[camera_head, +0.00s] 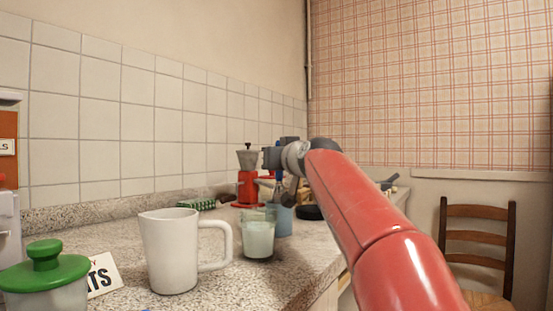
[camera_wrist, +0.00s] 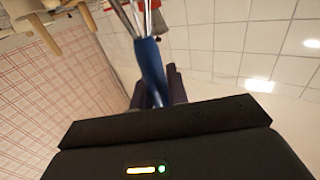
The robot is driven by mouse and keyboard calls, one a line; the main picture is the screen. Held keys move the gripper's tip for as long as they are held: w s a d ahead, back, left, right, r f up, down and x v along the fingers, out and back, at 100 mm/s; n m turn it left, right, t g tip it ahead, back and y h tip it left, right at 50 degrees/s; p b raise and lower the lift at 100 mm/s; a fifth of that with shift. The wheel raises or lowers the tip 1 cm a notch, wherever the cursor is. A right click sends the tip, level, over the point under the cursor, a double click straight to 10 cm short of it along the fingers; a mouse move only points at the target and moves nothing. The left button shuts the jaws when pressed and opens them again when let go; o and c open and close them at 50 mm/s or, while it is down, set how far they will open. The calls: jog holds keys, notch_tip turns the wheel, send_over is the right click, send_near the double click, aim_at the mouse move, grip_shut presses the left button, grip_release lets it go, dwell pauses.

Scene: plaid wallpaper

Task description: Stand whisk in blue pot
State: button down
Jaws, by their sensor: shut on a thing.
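My gripper (camera_head: 278,157) is at the far part of the counter in the head view, above the blue pot (camera_head: 281,221). In the wrist view my gripper (camera_wrist: 158,90) is shut on the blue handle of the whisk (camera_wrist: 150,62), whose metal wires run to the top edge. In the head view a bit of blue shows at the jaws, and dark shapes hang below them close to the pot's mouth. I cannot tell whether the wires are inside the pot. The pot stands upright, partly hidden behind a pale green glass.
The pale green glass (camera_head: 258,238) stands just before the pot. A white jug (camera_head: 172,250), a green-lidded jar (camera_head: 45,270) and a sign (camera_head: 104,274) are nearer. A red grinder (camera_head: 248,188) and a green ribbed item (camera_head: 196,205) stand behind. A wooden chair (camera_head: 476,237) is at right.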

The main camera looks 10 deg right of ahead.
jog(key=shift+f, duration=0.25)
jog(key=c, duration=1.3)
grip_release()
jog(key=s+d+b, duration=0.1)
jog(key=s+b, duration=0.2)
jog(key=s, duration=0.4)
jog(key=shift+s+d, duration=0.15)
jog(key=shift+s, duration=0.2)
